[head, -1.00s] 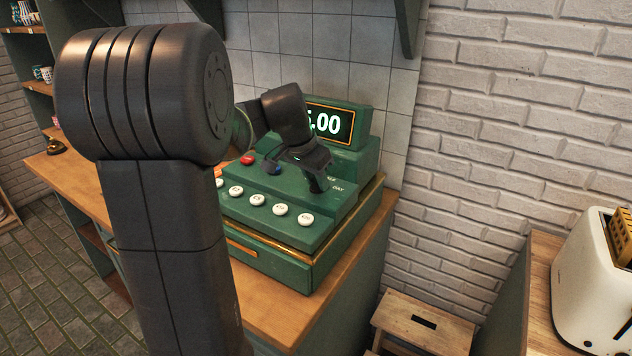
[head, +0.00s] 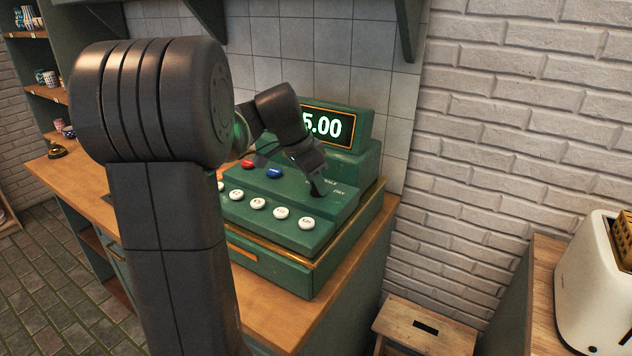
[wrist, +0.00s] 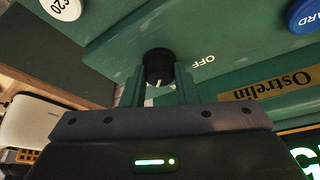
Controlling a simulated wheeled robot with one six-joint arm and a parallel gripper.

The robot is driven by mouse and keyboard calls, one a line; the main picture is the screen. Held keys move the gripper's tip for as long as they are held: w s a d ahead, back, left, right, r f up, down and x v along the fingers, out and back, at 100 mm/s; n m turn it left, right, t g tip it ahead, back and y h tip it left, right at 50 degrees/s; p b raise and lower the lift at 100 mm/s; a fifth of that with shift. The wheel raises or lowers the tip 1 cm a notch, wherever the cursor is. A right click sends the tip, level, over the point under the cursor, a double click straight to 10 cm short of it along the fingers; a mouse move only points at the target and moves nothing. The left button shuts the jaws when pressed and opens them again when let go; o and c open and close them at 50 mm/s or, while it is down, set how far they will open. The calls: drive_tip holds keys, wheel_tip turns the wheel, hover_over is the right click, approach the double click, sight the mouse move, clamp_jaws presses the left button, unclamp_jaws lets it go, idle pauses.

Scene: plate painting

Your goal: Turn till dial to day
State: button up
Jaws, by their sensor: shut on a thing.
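The green till (head: 290,262) stands on the wooden counter, its display (head: 328,127) reading "5.00" in the visible part. Its dial is a small black knob (wrist: 158,66) with a white pointer line, seen in the wrist view. The word "OFF" (wrist: 203,62) is printed beside it. In the head view the label "DAY" (head: 339,191) shows just right of my gripper (head: 318,190). My gripper points down at the till top and is shut on the dial, its fingers (wrist: 160,88) on either side of the knob.
White round buttons (head: 257,202), a red button (head: 248,164) and a blue button (head: 273,172) are on the till close to my gripper. A wall stands behind. A wooden stool (head: 425,328) and a toaster (head: 590,280) are to the right.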

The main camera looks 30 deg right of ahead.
drive_tip(key=o, duration=1)
drive_tip(key=shift+r, duration=0.15)
drive_tip(key=v, duration=1.3)
drive_tip(key=shift+r, duration=0.3)
drive_tip(key=shift+f, duration=0.15)
drive_tip(key=x, duration=1.3)
drive_tip(key=shift+f, duration=0.35)
